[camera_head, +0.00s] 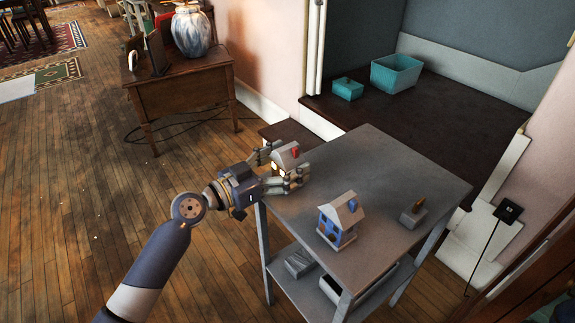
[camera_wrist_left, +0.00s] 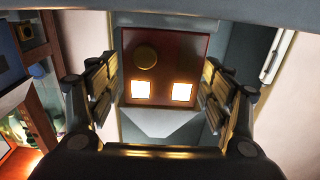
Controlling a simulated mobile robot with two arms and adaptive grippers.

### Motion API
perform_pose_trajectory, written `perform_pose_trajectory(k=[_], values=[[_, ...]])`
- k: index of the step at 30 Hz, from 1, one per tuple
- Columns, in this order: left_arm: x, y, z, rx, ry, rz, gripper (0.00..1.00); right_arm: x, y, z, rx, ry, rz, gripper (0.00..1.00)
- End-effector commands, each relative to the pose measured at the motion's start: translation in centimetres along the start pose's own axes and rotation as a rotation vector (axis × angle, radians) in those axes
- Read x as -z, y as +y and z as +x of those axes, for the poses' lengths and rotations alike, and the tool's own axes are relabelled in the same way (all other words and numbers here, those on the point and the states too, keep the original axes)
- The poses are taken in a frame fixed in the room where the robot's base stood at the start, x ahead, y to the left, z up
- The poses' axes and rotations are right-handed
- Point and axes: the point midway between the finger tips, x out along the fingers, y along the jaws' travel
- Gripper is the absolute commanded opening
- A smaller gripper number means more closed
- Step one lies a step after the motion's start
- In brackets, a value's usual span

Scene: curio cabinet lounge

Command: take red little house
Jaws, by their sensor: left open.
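The red little house (camera_head: 286,151) stands near the far left corner of the grey table, with a grey roof and a red chimney. My left gripper (camera_head: 284,164) is open, with one finger on each side of the house. In the left wrist view the house's red front (camera_wrist_left: 160,62) shows two lit windows and a round yellowish disc between the open fingers (camera_wrist_left: 159,88). I cannot tell whether the fingers touch its walls. My right gripper is not in view.
The grey table (camera_head: 390,165) also holds a blue-fronted little house (camera_head: 342,220) and a small grey block with an orange-brown top (camera_head: 413,213). A wooden desk with a vase (camera_head: 192,30) stands behind left. Teal bins (camera_head: 397,73) sit on the dark raised floor behind.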

Motion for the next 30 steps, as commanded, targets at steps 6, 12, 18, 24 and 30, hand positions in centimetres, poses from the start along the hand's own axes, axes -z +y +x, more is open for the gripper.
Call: perform_pose_trajectory(k=[6,12,18,24,30], values=[[0.0,-0.1,0.3,0.001,0.0,0.002,0.73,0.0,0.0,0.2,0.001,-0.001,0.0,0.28],[0.0,-0.1,0.3,0.001,0.0,0.002,0.42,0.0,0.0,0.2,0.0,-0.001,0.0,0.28],[0.1,-0.1,0.3,0.002,0.001,0.002,0.29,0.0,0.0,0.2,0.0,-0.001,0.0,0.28],[0.2,-0.1,0.3,0.002,0.002,0.002,0.29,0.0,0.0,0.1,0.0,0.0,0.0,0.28],[1.6,-0.1,0.3,0.001,0.003,0.004,0.29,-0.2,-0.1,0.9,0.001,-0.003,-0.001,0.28]])
